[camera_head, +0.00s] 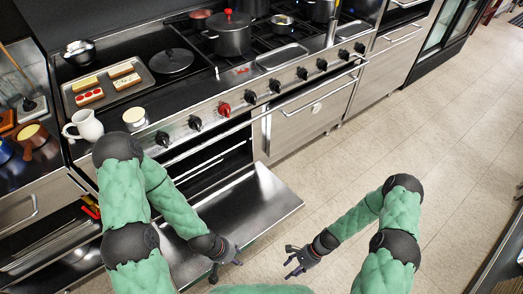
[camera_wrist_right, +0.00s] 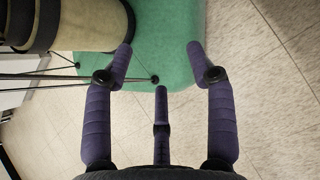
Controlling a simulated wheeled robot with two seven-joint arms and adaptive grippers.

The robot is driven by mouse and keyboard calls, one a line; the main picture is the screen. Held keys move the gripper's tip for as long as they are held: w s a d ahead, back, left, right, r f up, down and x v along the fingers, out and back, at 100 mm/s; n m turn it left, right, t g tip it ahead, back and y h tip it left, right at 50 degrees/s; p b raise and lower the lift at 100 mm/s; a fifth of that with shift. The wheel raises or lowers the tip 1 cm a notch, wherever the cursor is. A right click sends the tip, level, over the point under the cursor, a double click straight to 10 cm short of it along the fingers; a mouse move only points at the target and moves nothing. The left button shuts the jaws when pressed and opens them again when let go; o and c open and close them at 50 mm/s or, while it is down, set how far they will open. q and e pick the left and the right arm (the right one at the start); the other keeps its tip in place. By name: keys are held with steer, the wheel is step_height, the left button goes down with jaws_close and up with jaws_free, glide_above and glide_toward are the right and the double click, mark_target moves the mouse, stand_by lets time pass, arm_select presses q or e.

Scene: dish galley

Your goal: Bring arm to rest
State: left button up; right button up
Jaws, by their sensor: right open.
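My right gripper (camera_head: 296,262) hangs over the floor at the lower middle of the head view, with nothing in it. In the right wrist view its purple fingers (camera_wrist_right: 160,60) are spread apart and empty, with my own green body behind them. My left gripper (camera_head: 226,264) is beside the lower right part of the open oven door. It is small and dark, so I cannot tell how far its fingers are apart. Both green arms are bent at the elbow.
The oven door (camera_head: 245,205) is folded down in front of the stove. A red-knobbed pot (camera_head: 229,38), a tray (camera_head: 68,98) with food and a white pitcher (camera_head: 85,127) stand on the cooktop and counter. Tiled floor (camera_head: 430,150) is clear at the right.

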step_height(320, 180, up, 16)
steer(key=w+a+n+t+h+p, duration=0.1)
steer(key=a+n+t+h, duration=0.1)
steer(key=n, duration=0.8)
steer(key=shift+w+a+f+n+t+h+p, duration=0.3)
steer(key=shift+w+n+t+h+p, duration=0.15)
steer(key=shift+t, duration=0.65)
steer(key=shift+c, duration=0.2)
